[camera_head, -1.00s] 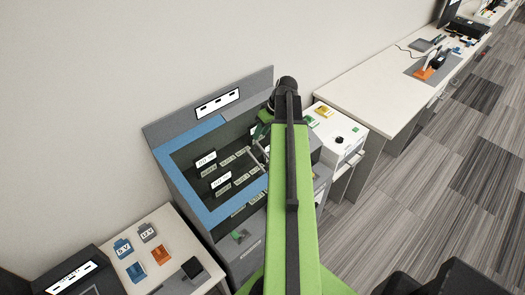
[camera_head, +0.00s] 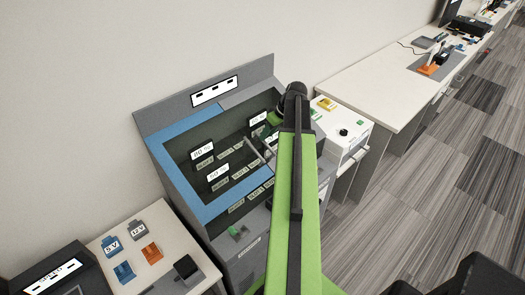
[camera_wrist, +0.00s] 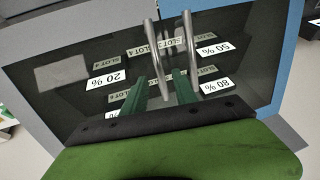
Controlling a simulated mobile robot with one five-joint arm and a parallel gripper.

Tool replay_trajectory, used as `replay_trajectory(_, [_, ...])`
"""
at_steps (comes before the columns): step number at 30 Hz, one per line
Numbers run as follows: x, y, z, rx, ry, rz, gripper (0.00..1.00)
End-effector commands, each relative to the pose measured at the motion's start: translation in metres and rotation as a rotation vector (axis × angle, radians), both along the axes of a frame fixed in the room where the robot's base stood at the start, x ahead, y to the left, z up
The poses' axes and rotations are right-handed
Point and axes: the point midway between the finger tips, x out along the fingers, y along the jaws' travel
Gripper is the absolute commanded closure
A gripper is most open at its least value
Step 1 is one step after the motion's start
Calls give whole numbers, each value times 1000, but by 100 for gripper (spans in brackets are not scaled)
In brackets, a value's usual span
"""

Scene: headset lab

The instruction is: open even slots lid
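A dark-glazed cabinet has two side-by-side lids. One is the blue-framed lid (camera_head: 172,180), on the left in the head view and right in the wrist view (camera_wrist: 262,20). The other is the grey-framed lid (camera_wrist: 40,22), left in the wrist view. Through its glass I read SLOT 4 and 20 %. Two metal bar handles, left (camera_wrist: 154,45) and right (camera_wrist: 191,45), stand near the seam. My gripper (camera_wrist: 166,78) is open, its green fingers apart close to the handles. Contact is unclear and nothing seems gripped. Both lids look closed. My arm hides the cabinet's right part in the head view.
A white unit (camera_head: 345,125) with a green and a yellow piece stands right of the cabinet. Beyond it runs a long white bench (camera_head: 385,80). A small table (camera_head: 170,225) with blue, grey and orange pieces stands at the left. Carpeted floor at the right is clear.

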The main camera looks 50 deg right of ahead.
Motion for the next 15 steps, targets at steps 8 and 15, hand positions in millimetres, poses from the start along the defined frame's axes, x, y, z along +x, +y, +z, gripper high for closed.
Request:
replay_trajectory(8, [17, 7, -44, 0, 0, 1, 66])
replay_trajectory(15, [20, 9, -46, 0, 0, 0, 66])
